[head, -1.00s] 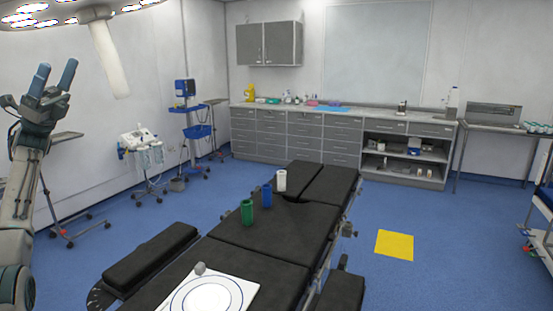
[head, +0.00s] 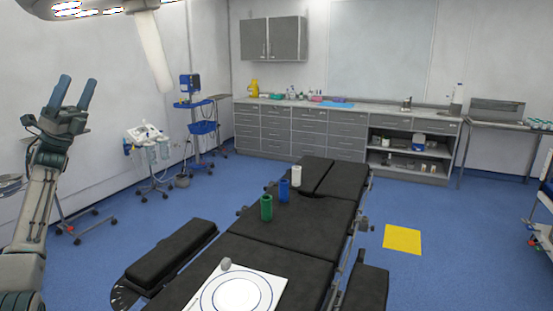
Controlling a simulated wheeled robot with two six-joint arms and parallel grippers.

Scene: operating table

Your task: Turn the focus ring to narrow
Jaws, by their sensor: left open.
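The surgical lamp head (head: 75,10) hangs at the top left, partly cut off by the frame edge. A long white cylindrical handle (head: 153,50) points down from it, slightly tilted. I cannot make out a separate focus ring or its setting. My left gripper (head: 75,92) is raised at the left, open and empty, fingers pointing up. In the picture it is below and left of the white handle, apart from it. My right gripper is not in view.
The black operating table (head: 310,222) bears green (head: 266,208), blue (head: 284,190) and white (head: 297,174) cylinders and a white target board (head: 270,287) with a grey ball (head: 226,264). A trolley (head: 148,150) stands behind my left arm.

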